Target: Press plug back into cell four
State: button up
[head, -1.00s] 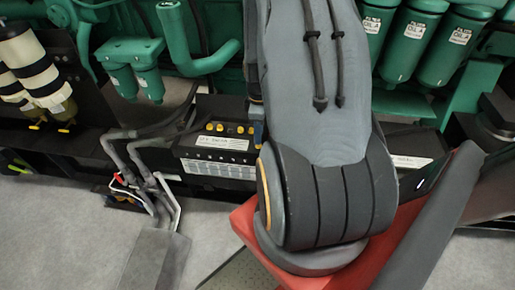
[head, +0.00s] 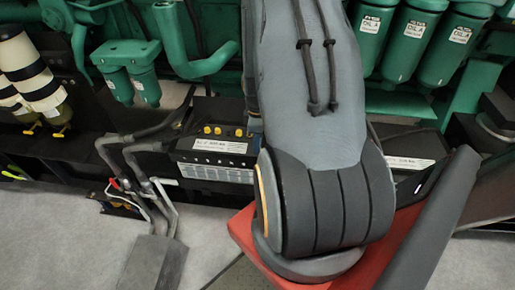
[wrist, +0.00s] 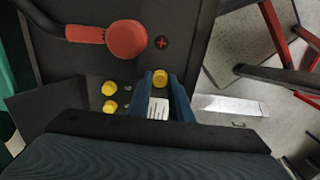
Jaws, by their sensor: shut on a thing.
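The black battery (head: 212,163) stands in front of the green engine in the head view, with a white label and yellow plugs (head: 217,131) on top. In the wrist view, two more yellow plugs (wrist: 109,88) sit on the battery top at left. My gripper (wrist: 160,80) has blue fingers either side of one yellow plug (wrist: 159,74) and is shut on it. I cannot tell whether this plug is seated in its hole or above it.
A red terminal cap (wrist: 126,39) on a cable lies close to the gripper, beside a plus mark (wrist: 161,43). Grey cables (head: 130,150) run down left of the battery. Green filters (head: 414,45) hang above right.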

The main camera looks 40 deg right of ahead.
jog(key=shift+r+p, duration=1.75)
jog(key=shift+r, duration=0.35)
jog(key=shift+f, duration=0.1)
